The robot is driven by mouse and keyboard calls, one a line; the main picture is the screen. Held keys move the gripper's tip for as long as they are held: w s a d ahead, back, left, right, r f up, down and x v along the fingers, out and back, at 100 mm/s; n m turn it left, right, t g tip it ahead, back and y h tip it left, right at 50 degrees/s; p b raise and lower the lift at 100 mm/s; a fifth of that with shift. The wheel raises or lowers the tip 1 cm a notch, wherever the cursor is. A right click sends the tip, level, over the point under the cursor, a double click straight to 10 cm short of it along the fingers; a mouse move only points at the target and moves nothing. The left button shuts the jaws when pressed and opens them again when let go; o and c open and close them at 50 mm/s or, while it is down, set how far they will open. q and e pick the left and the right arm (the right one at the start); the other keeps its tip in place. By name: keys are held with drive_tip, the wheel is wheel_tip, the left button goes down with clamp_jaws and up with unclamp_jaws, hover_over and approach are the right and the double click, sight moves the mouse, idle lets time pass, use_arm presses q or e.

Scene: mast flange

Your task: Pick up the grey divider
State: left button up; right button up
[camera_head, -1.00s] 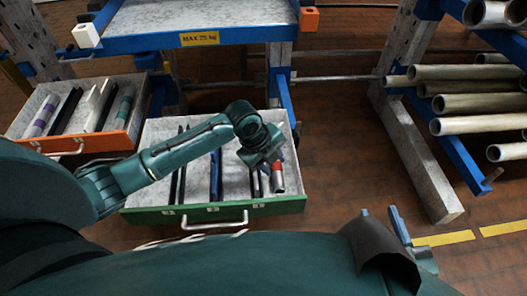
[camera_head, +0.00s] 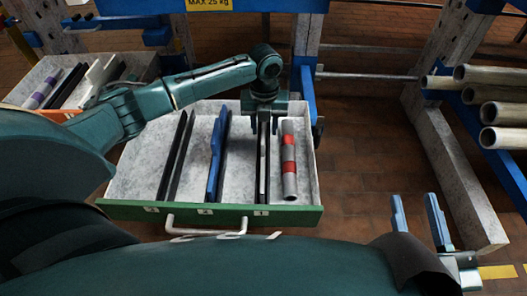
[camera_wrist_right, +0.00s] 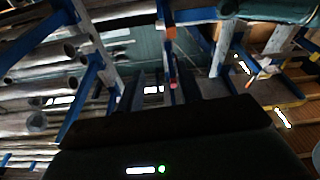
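A pale grey upright divider (camera_head: 97,76) stands between black strips in the orange-fronted drawer at the far left. In the green-fronted drawer (camera_head: 125,188), a blue divider (camera_head: 216,155) stands at the middle slot. My left gripper (camera_head: 264,118) points down over the slot marked 1. Black strips (camera_head: 263,165) run below it with a narrow light strip between them; I cannot tell whether that is a divider or bare floor. The left fingertips are too dark to tell their opening. My right gripper (camera_head: 418,212) is open and empty at the lower right, with two blue fingers apart.
A grey tube with a red band (camera_head: 289,165) lies right of the left gripper. Black strips (camera_head: 175,158) mark the leftmost slot. A blue rack post (camera_head: 308,95) stands behind the drawer. Pipes (camera_head: 490,108) lie on a rack at the right. The floor between is clear.

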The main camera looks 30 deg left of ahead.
use_arm(q)
wheel_tip(320, 180, down, 4)
drive_tip(key=b, duration=0.3)
drive_tip(key=shift+s+a+f, duration=0.1)
drive_tip(key=shift+s+f, duration=0.05)
drive_tip(key=shift+f, duration=0.55)
drive_tip(key=shift+r, duration=0.1)
use_arm(e)
drive_tip(key=shift+w+a+r+n+t+y, duration=0.1)
drive_tip(key=shift+w+r+n+t+y, duration=0.1)
drive_tip(key=shift+r+y, duration=0.15)
drive_tip(key=shift+w+r+n+t+y, duration=0.1)
drive_tip(key=shift+r+t+y, duration=0.15)
drive_tip(key=shift+r, duration=0.15)
use_arm(q)
clamp_jaws()
